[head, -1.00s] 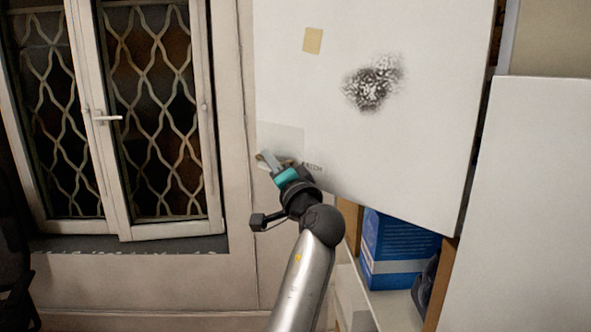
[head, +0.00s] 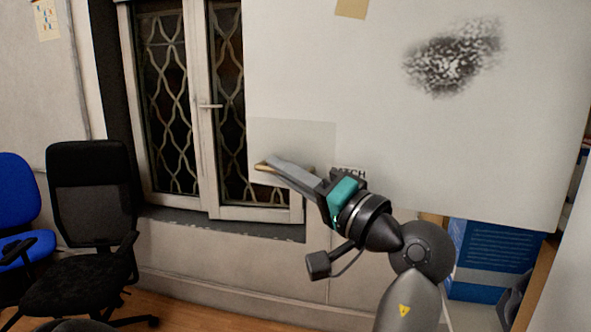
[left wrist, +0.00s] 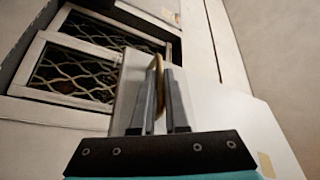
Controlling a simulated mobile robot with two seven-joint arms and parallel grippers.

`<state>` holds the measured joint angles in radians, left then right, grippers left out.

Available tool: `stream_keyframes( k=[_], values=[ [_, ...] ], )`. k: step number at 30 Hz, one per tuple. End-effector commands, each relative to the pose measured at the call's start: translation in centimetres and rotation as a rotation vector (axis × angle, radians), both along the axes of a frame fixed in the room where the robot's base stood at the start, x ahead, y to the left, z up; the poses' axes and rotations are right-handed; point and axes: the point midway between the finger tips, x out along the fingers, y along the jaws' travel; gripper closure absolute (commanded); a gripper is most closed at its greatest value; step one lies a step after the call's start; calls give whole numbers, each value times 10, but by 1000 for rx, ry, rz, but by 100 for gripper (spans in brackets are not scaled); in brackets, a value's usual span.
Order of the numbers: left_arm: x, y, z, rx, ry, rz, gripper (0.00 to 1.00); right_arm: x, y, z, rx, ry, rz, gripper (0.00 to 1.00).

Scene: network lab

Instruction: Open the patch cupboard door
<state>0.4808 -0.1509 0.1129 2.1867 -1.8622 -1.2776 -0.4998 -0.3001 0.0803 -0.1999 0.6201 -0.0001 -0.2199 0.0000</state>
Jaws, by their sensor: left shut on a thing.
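The patch cupboard door (head: 330,90) is a large white panel with a dark speckled smudge, filling the upper right of the head view. It stands partly open, with cupboard contents visible below its lower edge. My left gripper (head: 266,165) is at the door's lower left edge. The left wrist view shows its fingers (left wrist: 158,80) shut on a curved brass-coloured handle (left wrist: 157,66) at the door's edge (left wrist: 128,92). My right gripper is not in view.
A blue box (head: 490,255) shows inside the cupboard below the door. A window (head: 205,105) with a lattice grille is behind, to the left. A black office chair (head: 92,225) and a blue chair (head: 15,195) stand at far left. Wooden floor (head: 185,310) shows near the black chair.

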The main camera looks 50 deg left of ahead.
Motion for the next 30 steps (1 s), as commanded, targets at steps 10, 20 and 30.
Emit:
stream_keyframes(
  k=[10,20,30],
  values=[
    [-5,-4,0,0,2,16,100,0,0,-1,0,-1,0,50],
    [-5,-3,0,1,1,15,76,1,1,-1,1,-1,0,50],
    [-5,-3,0,1,1,16,76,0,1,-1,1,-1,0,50]
  ],
)
